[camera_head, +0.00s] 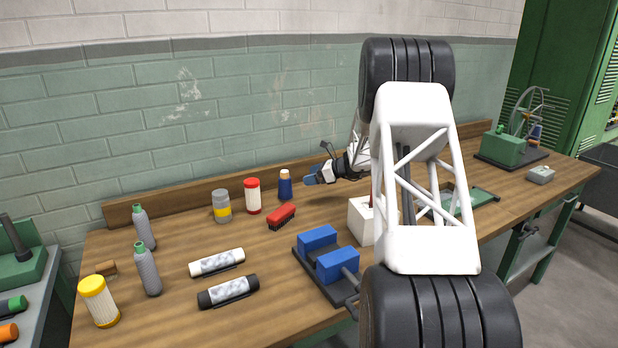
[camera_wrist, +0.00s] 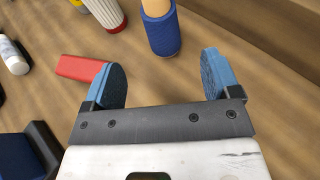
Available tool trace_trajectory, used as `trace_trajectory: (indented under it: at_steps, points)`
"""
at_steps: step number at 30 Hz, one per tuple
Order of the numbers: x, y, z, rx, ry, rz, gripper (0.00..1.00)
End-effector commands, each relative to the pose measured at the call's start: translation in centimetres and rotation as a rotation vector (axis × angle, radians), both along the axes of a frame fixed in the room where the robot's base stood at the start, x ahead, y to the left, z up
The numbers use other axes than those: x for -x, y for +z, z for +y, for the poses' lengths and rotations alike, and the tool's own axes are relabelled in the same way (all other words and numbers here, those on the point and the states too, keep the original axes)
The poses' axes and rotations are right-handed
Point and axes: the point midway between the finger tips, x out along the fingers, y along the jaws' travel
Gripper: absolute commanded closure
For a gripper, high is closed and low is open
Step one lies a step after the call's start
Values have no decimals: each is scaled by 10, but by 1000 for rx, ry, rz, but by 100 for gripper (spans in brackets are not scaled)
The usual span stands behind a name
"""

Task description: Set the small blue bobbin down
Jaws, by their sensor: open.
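A small blue bobbin (camera_head: 285,189) with a tan top stands upright on the wooden bench near the wall. It also shows in the wrist view (camera_wrist: 163,37), at the top centre, just beyond the gap between my fingers, its upper end cut off. My gripper (camera_head: 312,176) is open, low over the bench, just right of the bobbin in the head view. Its blue-padded fingers (camera_wrist: 163,78) are apart with nothing between them. The bobbin is clear of both fingers in the wrist view.
A red-and-white container (camera_head: 253,198) and a grey-yellow one (camera_head: 222,208) stand left of the bobbin. A red brush (camera_head: 281,216) lies in front. A blue vise (camera_head: 336,265) and a white box (camera_head: 359,225) are nearer. A wheeled green device (camera_head: 502,149) stands far right. My arm hides part of the bench.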

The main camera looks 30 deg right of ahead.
Motion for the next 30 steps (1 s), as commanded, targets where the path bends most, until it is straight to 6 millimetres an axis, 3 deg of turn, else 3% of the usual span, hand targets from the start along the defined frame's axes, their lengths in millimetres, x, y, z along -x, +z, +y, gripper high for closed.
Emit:
trace_trajectory:
  at_steps: [22,26,30]
  points:
    - [1,2,4,8,7,-2,18]
    - [7,10,16,35,35,-6,18]
    - [19,28,42,98,92,-18,18]
